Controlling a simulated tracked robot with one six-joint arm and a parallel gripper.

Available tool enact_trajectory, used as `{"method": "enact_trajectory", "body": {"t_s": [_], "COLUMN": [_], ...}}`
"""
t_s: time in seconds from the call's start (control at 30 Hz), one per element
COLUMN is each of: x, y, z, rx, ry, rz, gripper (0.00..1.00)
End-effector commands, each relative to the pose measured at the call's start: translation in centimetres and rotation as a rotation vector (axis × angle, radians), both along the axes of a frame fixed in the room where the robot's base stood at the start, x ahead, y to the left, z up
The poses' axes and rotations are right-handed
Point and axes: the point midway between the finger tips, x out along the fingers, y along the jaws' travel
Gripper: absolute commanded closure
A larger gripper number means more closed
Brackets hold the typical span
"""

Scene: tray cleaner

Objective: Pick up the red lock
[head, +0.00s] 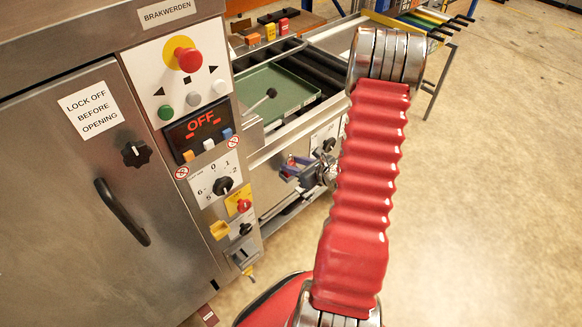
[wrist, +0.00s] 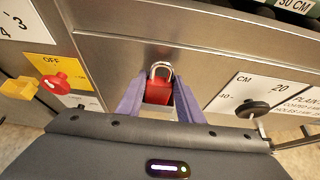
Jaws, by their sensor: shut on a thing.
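The red lock (wrist: 158,97), a padlock with a silver shackle, sits between the two purple fingers of my gripper (wrist: 158,103) in the wrist view. My gripper is shut on the lock's body, with the shackle pointing away from me. A plain steel panel lies just behind it; I cannot tell whether the lock touches it. In the head view my gripper (head: 296,168) is beside the machine's side, right of the control panel, and the lock is too small to make out clearly.
The steel machine has a control panel reading OFF (head: 202,122), a red stop button (head: 188,59) and a yellow-plated red switch (head: 243,204). A green tray (head: 270,95) lies on the conveyor. Orange, yellow and red small items (head: 270,32) stand behind. Open floor lies right.

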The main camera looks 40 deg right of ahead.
Motion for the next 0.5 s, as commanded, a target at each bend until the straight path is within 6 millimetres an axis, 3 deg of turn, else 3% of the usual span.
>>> {"method": "enact_trajectory", "body": {"t_s": [0.27, 0.5], "x": [0.0, 0.0], "y": [0.0, 0.0], "z": [0.6, 2.8], "rx": [-0.001, -0.003], "ry": [-0.001, -0.002], "rz": [0.0, 0.001], "gripper": [0.91, 0.91]}}
